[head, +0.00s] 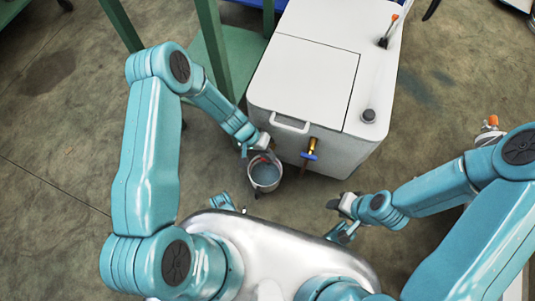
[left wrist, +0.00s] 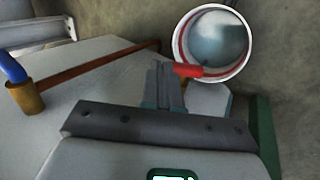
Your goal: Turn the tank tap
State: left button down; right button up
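The white tank (head: 305,80) stands ahead, with a brass tap (head: 312,147) and blue handle low on its front. The tap also shows at the left edge of the left wrist view (left wrist: 28,98). A small bucket (head: 265,172) with grey-blue contents is left of the tap. In the left wrist view the bucket (left wrist: 213,45) has a red-edged rim and a red grip (left wrist: 187,70). My left gripper (head: 263,148) is closed on that grip, at the bucket's rim. My right gripper (head: 336,203) is below and right of the tap, apart from it; its fingers are too small to read.
A green frame (head: 215,45) stands left of the tank. The tank top has a lid panel, a round dark cap (head: 369,115) and an orange-tipped lever (head: 389,32). Bare concrete floor (head: 50,130) is clear at the left. An object with an orange top (head: 492,122) is at the right.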

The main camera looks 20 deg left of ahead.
pick_arm(q)
jog(key=shift+d+r, duration=0.1)
dwell(0.6)
